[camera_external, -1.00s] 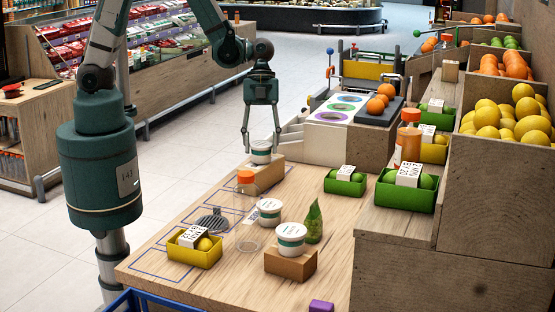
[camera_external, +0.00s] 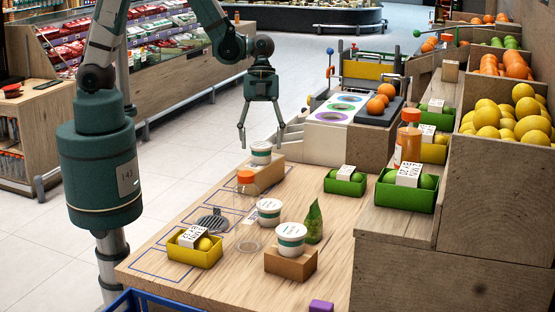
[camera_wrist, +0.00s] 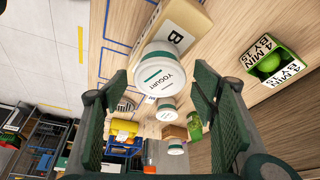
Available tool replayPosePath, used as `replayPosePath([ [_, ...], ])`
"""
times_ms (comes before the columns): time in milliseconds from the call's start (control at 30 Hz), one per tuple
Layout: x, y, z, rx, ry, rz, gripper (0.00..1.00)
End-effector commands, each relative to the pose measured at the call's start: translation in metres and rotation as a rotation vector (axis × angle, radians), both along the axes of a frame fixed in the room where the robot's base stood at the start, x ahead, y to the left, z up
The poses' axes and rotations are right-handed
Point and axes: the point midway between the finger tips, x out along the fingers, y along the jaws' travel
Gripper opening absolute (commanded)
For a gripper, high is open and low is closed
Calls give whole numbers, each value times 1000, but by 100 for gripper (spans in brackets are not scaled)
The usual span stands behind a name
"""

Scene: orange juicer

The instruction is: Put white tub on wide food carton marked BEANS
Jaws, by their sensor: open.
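A white tub (camera_external: 261,149) with a dark green band sits upright on a wide, pale tan carton (camera_external: 264,176) at the back left of the counter. In the wrist view this tub (camera_wrist: 161,75) reads YOGURT. The carton (camera_wrist: 178,28) shows a letter B beside the tub; the rest of its marking is hidden or out of view. My gripper (camera_external: 262,146) is open, its fingers spread apart either side of the tub's top and just above it. A second white tub (camera_external: 268,208) stands on the counter. A third (camera_external: 291,236) sits on a brown box (camera_external: 290,264).
A clear bottle (camera_external: 247,226) with an orange cap stands close in front of the carton. A yellow crate (camera_external: 194,254), a green pouch (camera_external: 313,222) and a green crate (camera_external: 345,187) are on the counter. The counter's right front is mostly clear.

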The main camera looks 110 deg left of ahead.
Motion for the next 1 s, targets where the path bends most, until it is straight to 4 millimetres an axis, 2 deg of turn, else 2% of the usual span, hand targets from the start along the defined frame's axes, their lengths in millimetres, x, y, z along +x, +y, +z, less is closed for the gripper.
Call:
replayPosePath([
  [800,-14,32,84,0,-1,0,58],
  [1000,-16,37,97,0,0,1,58],
])
